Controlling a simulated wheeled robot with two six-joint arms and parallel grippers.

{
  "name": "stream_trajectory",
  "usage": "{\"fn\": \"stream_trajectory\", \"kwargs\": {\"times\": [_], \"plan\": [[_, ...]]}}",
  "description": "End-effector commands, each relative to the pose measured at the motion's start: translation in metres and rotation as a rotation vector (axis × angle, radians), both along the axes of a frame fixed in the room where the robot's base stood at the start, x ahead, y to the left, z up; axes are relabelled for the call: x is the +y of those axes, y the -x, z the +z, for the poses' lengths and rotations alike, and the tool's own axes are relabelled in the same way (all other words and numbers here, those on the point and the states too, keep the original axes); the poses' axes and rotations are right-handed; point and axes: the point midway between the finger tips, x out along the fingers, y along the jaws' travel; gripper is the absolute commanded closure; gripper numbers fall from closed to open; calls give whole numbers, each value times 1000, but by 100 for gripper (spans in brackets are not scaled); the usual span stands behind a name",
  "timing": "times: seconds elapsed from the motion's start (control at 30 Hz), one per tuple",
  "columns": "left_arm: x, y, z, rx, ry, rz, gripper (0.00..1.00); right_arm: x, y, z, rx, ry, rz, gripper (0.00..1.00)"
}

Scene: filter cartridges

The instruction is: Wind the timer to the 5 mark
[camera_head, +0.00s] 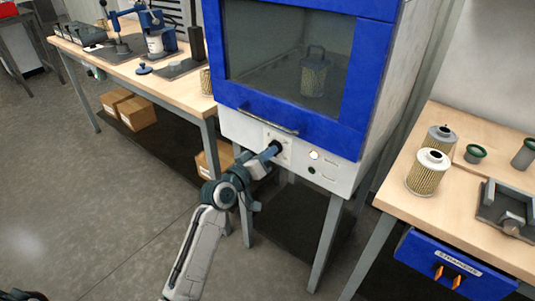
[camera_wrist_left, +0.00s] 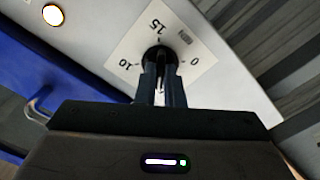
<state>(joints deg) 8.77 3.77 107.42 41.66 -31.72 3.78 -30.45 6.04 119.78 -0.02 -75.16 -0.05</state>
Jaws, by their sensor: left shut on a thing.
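The timer is a black knob on a pale dial plate (camera_head: 287,151) on the cabinet's front panel, below the blue-framed door. The 5 mark is hidden, and I cannot tell where the knob points. My left gripper (camera_head: 275,149) is shut on the knob; its fingers (camera_wrist_left: 162,88) also show in the wrist view. My right gripper is not in view.
A lit white lamp (camera_head: 314,155) and a dark button (camera_head: 311,170) sit right of the dial. The door handle (camera_head: 268,122) runs above it. A filter cartridge (camera_head: 314,75) stands behind the glass. The right bench (camera_head: 462,205) holds more cartridges. Floor is open at left.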

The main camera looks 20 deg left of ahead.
Motion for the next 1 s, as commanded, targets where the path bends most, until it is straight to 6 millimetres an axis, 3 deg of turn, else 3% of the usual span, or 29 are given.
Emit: {"fn": "stream_trajectory", "kwargs": {"times": [0.1, 0.13, 0.2, 0.23, 0.63, 1.0], "plan": [[0, 0, -1, 3, 0, -1, 100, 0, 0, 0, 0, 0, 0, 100], [0, 0, -1, 3, 0, -1, 86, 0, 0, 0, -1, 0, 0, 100], [0, 0, -1, 3, 0, -1, 72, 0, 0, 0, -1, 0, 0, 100], [0, 0, -1, 3, 1, 0, 70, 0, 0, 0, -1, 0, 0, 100], [4, 10, -1, 2, -1, 0, 70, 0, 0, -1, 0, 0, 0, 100], [28, 78, -2, 3, -3, -2, 70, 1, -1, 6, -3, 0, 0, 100]]}}
